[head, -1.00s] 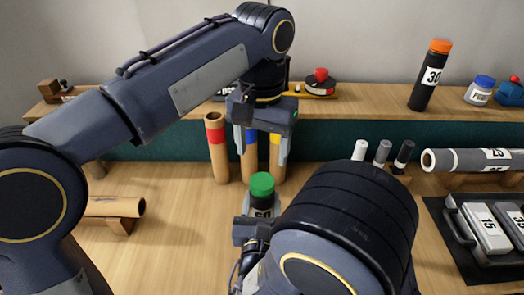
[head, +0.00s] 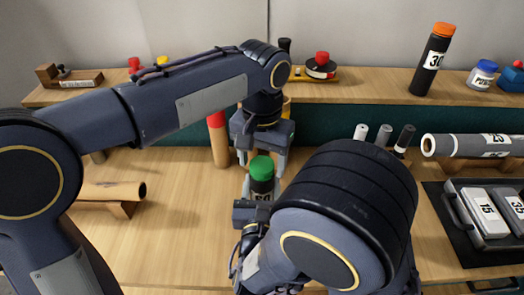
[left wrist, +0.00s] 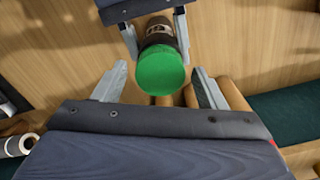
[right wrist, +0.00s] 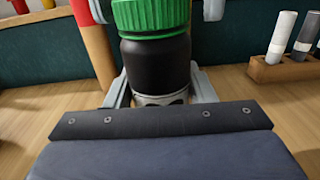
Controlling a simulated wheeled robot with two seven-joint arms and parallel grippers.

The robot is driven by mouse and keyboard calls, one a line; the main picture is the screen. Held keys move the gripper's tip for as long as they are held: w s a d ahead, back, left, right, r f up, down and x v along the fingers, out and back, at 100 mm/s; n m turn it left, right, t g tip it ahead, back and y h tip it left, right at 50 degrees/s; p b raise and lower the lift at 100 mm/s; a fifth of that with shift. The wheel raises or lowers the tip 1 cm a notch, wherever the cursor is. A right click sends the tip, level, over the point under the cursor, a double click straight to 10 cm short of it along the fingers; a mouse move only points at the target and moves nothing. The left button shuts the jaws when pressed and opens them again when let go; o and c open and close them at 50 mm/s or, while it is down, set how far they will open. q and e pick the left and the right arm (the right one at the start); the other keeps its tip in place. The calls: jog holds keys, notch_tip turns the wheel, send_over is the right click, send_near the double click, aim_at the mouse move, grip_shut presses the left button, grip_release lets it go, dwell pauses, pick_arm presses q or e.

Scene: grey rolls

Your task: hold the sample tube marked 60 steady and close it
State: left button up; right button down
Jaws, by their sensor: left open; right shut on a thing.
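The sample tube marked 60 (head: 261,186) is dark, with a pale label partly hidden by my right gripper, and stands upright. Its green cap (head: 261,167) sits on top; I cannot tell whether it is tight. My right gripper (right wrist: 160,90) is shut on the tube's body, below the cap. My left gripper (head: 264,160) points down just above the cap, with its fingers apart. In the left wrist view the green cap (left wrist: 160,70) lies between and beyond the open fingers (left wrist: 157,85), apart from them.
Upright cardboard tubes with coloured bands, one red (head: 217,130), stand behind my left gripper. A small rack with three markers (head: 382,140) and a grey roll (head: 470,145) are right. A tray with numbered boxes (head: 455,212) is at the right edge.

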pick_arm(q)
jog(key=c, duration=1)
jog(key=o, duration=1.2)
jog(key=shift+c, duration=0.2)
jog(key=shift+r, duration=0.15)
notch_tip(320, 180, up, 12)
pick_arm(e)
jog(key=c, duration=0.6)
grip_release()
jog(key=shift+o, duration=0.2)
